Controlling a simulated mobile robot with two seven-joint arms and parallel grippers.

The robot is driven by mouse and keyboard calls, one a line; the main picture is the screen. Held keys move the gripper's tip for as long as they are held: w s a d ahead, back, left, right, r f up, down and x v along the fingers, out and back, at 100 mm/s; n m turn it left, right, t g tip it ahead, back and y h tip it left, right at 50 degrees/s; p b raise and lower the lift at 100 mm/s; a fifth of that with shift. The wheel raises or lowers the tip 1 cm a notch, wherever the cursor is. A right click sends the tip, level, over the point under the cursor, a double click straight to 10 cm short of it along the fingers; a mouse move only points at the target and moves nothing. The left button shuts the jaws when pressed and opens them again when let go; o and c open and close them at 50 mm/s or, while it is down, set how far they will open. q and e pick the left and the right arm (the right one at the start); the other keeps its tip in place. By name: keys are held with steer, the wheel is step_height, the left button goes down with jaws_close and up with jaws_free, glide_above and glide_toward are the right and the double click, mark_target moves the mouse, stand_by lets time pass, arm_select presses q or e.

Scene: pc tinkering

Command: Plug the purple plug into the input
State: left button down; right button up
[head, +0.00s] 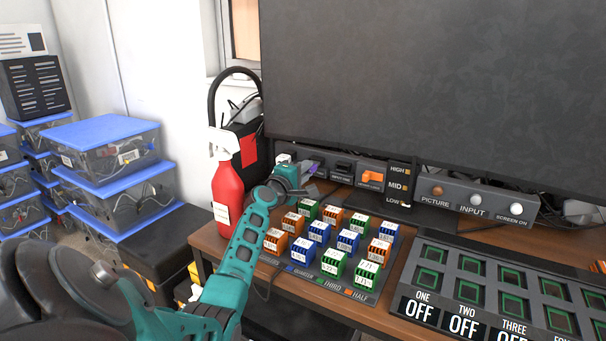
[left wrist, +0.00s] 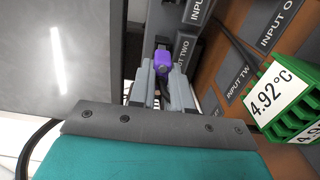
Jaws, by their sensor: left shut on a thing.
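My left gripper (head: 300,176) reaches to the grey input panel (head: 341,182) under the big screen. It is shut on the purple plug (head: 313,168). In the left wrist view the purple plug (left wrist: 162,60) sits between the tips of the left gripper (left wrist: 162,76), close to the panel side marked INPUT TWO (left wrist: 184,52). I cannot tell whether the plug is in a socket or just in front of it. An orange plug or block (head: 372,177) sits at the right part of the panel. My right gripper is not in view.
Green, blue and orange labelled blocks (head: 333,267) stand on a tray right of my left arm. The large screen (head: 420,90) rises behind the panel. A switch board (head: 500,290) lies at the right.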

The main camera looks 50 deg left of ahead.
arm_select(q)
steer(key=shift+b+x, duration=0.7)
steer(key=shift+x, duration=0.25)
steer(key=c, duration=1)
jaws_free()
steer(key=p+v, duration=0.3)
steer(key=v, duration=0.2)
steer(key=p+v, duration=0.2)
steer(key=v, duration=1.1)
